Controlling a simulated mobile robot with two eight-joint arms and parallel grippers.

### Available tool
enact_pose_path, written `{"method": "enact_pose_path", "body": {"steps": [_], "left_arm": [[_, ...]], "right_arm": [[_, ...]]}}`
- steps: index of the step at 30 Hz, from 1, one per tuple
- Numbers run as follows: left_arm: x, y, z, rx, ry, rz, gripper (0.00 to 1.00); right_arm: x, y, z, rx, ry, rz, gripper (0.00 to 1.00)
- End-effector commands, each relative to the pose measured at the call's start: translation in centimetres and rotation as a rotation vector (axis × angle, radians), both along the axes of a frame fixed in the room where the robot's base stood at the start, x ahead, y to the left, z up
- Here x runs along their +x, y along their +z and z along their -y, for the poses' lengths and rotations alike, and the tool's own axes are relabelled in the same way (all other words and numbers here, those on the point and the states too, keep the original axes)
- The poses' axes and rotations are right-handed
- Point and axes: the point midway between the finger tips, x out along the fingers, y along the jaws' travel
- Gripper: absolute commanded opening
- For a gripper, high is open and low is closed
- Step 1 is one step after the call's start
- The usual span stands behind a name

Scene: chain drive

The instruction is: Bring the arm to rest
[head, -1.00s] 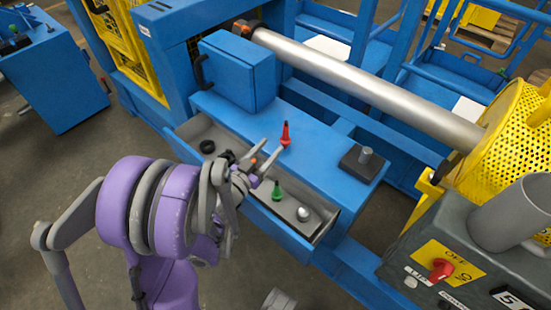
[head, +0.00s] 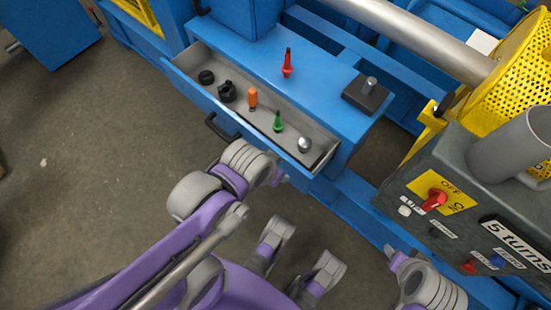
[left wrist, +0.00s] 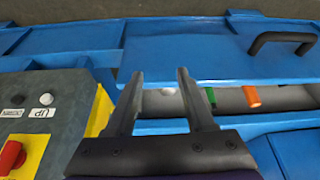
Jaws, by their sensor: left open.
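My left arm (head: 235,175) is folded in front of the open drawer in the head view, and its gripper fingers cannot be made out there. In the left wrist view my left gripper (left wrist: 159,75) is open, with nothing between its fingers. Behind the fingers are the blue drawer front and part of the drawer's inside. A grey and purple part of mine (head: 432,285) shows at the lower right of the head view. No right gripper fingers can be seen.
The open drawer (head: 215,105) holds black parts (head: 227,92), an orange-handled item (head: 252,98), a green item (head: 278,122) and a silver knob (head: 304,145). A red item (head: 287,63) stands on the blue bench. A control box (head: 470,190) stands right. Floor at left is clear.

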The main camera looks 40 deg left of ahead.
Motion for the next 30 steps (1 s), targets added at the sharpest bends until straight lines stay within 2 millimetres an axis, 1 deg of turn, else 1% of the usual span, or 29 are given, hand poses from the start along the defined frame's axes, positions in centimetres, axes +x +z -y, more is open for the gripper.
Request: {"method": "enact_pose_path", "body": {"steps": [7, 11, 14, 20, 21, 27, 30], "left_arm": [[0.1, 0.2, -0.1, 0.001, 0.003, 0.003, 0.54], [-0.1, 1.7, -0.1, 0.002, 0.004, 0.009, 0.54], [-0.3, 4.2, -0.1, 0.002, 0.004, 0.018, 0.54], [-0.4, 11.6, -0.1, 0.002, 0.005, 0.043, 0.54], [-0.3, 13.1, -0.1, 0.002, 0.005, 0.048, 0.54], [0.8, 20.2, -0.1, 0.002, 0.005, 0.073, 0.54], [1.4, 22.6, -0.1, 0.002, 0.005, 0.085, 0.54]], "right_arm": [[0.0, 0.2, 0.0, 0.000, 0.000, 0.001, 0.55], [-0.2, 1.7, 0.0, 0.000, 0.000, 0.006, 0.55], [-0.4, 4.2, 0.0, 0.000, 0.000, 0.014, 0.55], [-0.5, 11.6, 0.0, 0.000, 0.000, 0.039, 0.55], [-0.4, 13.1, 0.0, 0.000, 0.000, 0.044, 0.55], [0.7, 20.2, 0.0, 0.000, 0.000, 0.069, 0.55], [1.3, 22.6, 0.0, 0.000, 0.000, 0.081, 0.55]]}}
